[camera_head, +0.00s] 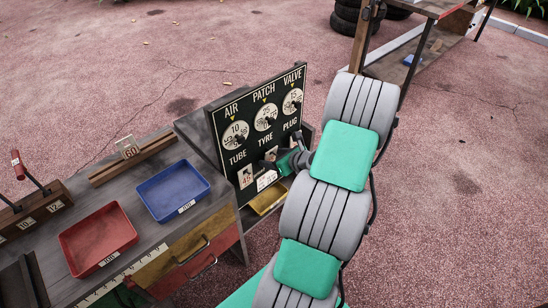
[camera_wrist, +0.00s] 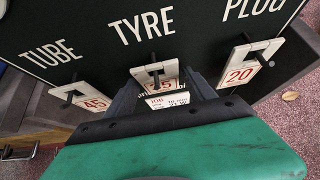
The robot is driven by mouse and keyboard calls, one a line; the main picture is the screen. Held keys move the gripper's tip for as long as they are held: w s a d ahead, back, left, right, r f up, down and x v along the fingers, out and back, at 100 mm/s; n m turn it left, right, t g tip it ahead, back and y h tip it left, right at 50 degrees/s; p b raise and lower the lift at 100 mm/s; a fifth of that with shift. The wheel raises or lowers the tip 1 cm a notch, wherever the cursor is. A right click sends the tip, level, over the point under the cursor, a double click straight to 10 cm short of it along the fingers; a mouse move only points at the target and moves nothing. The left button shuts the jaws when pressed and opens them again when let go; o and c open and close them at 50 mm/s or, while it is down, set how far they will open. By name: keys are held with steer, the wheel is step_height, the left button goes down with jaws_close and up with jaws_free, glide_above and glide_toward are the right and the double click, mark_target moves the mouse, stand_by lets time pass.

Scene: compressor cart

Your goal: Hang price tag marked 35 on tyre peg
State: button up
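On the black board (camera_head: 250,130), the peg under TYRE carries a white tag (camera_wrist: 155,76) with red digits. A 5 is readable, but the first digit is hidden behind the dark peg. A tag reading 45 (camera_wrist: 82,96) hangs under TUBE and one reading 20 (camera_wrist: 250,62) under PLUG. My gripper (camera_wrist: 163,82) is right at the TYRE tag, one dark finger on each side. The fingers are apart and look open. I cannot tell whether they touch the tag. In the head view my gripper (camera_head: 292,160) partly hides the TYRE and PLUG pegs.
A white label with small print (camera_wrist: 167,100) shows below the TYRE tag. A red tray (camera_head: 98,240), a blue tray (camera_head: 173,190) and a wooden rack with a tag reading 60 (camera_head: 128,148) stand on the cart top. A yellow tray (camera_head: 268,198) lies below the board.

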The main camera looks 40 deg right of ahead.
steer(key=shift+o, duration=1.1)
